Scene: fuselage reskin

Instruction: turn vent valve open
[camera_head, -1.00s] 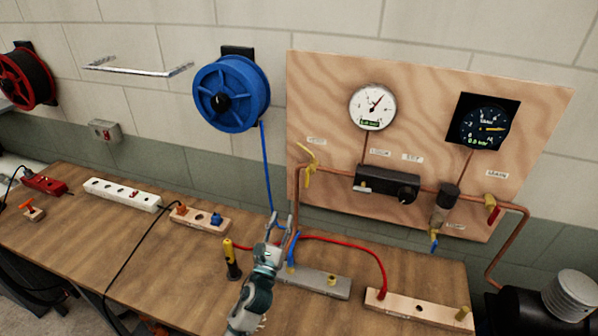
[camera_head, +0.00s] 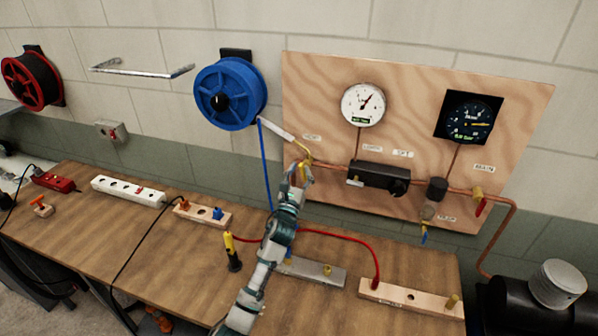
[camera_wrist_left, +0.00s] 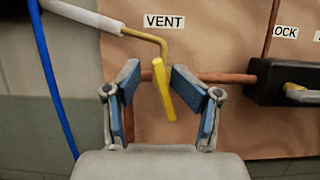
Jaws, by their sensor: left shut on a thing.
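The vent valve's yellow lever (camera_wrist_left: 163,88) stands nearly upright under the VENT label (camera_wrist_left: 164,21) in the left wrist view. My left gripper (camera_wrist_left: 155,78) is shut on this lever, with one blue-padded finger on each side. In the head view my left gripper (camera_head: 300,173) is at the left part of the wooden panel (camera_head: 400,85), covering much of the valve. A thin brass pipe bends up and left from the valve to a white cylinder (camera_wrist_left: 85,14), which also shows in the head view (camera_head: 275,130). My right gripper is not in view.
Two gauges (camera_head: 363,105) hang above. A blue hose (camera_head: 266,170) hangs left of my arm.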

